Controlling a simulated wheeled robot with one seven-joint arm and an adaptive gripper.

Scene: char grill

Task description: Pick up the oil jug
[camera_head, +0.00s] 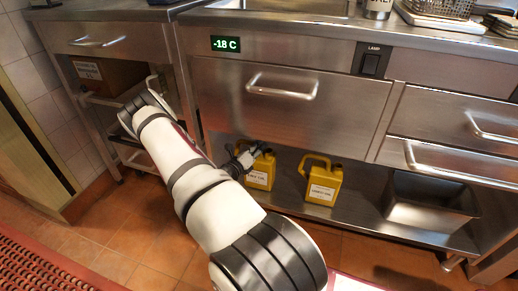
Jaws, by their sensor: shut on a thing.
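Two yellow oil jugs with white labels stand on the low steel shelf under the drawers. My gripper (246,155) is at the top of the left oil jug (259,175), at its handle, and is shut on it. The left jug looks upright; I cannot tell whether its base touches the shelf. My arm hides part of its left side. The right oil jug (322,183) stands apart from my gripper, with its handle toward the left.
A steel bin (428,204) sits on the shelf (350,212) at the right. A drawer (270,100) overhangs the jugs. A cart with a cardboard box (105,75) stands at the left. Tiled floor (120,235) is clear at lower left; a red mat (45,265) lies there.

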